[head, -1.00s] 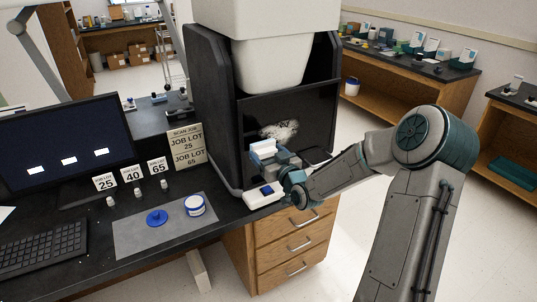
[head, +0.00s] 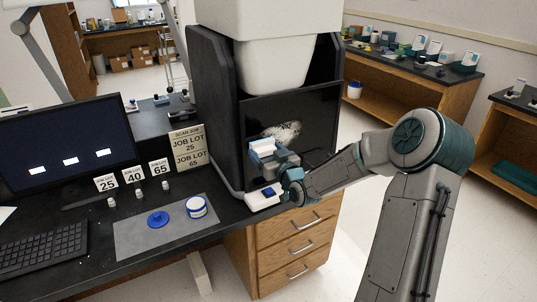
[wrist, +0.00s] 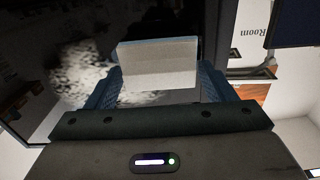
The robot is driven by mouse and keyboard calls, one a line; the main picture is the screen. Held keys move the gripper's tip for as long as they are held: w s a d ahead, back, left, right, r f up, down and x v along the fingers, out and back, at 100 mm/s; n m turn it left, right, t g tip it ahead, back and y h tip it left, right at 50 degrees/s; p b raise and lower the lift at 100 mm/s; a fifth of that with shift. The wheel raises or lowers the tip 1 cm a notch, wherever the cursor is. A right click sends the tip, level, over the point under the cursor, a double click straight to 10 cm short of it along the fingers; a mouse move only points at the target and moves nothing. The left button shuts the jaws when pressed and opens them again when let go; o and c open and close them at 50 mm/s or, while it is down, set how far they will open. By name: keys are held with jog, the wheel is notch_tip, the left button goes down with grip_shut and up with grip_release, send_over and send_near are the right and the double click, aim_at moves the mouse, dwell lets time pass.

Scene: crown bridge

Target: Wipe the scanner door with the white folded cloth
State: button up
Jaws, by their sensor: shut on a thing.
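The scanner door (head: 318,105) is a glossy dark panel on the front of the black and white machine. A speckled white smudge (head: 284,131) lies on it and also shows large in the wrist view (wrist: 82,75). My gripper (head: 262,152) is in front of the door's lower left part. It is shut on the white folded cloth (wrist: 158,65), which stands out beyond the fingertips. In the head view the cloth (head: 262,145) appears just left of and below the smudge. I cannot tell whether the cloth touches the door.
A small white box with a blue top (head: 266,195) sits on the desk below my gripper. Job lot signs, small vials, a monitor (head: 65,150) and a keyboard stand to the left.

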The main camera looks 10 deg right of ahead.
jog(key=shift+d, duration=0.1)
jog(key=shift+w+d+r, duration=0.1)
jog(key=shift+w+d, duration=0.7)
jog(key=shift+d, duration=1.6)
jog(key=shift+w+d+f, duration=0.1)
jog(key=shift+w+d, duration=0.65)
jog(key=shift+d, duration=1.6)
jog(key=shift+w+d+r, duration=0.1)
jog(key=shift+w+d, duration=0.7)
jog(key=shift+d, duration=1.6)
jog(key=shift+a, duration=0.1)
jog(key=shift+s+a+f+b, duration=0.2)
jog(key=shift+s+a+b, duration=0.05)
jog(key=shift+a+b, duration=0.4)
jog(key=shift+s+a+r+b, duration=0.1)
jog(key=shift+s+a+b, duration=0.2)
jog(key=shift+a, duration=0.25)
jog(key=shift+s+a+b, duration=0.15)
jog(key=shift+a+b, duration=0.1)
jog(key=shift+a, duration=0.3)
jog(key=shift+s+a+b, duration=0.2)
jog(key=shift+a+b, duration=0.4)
jog(key=shift+a, duration=0.4)
jog(key=shift+s+a+b, duration=0.3)
jog(key=shift+a+b, duration=0.15)
jog(key=shift+a, duration=0.45)
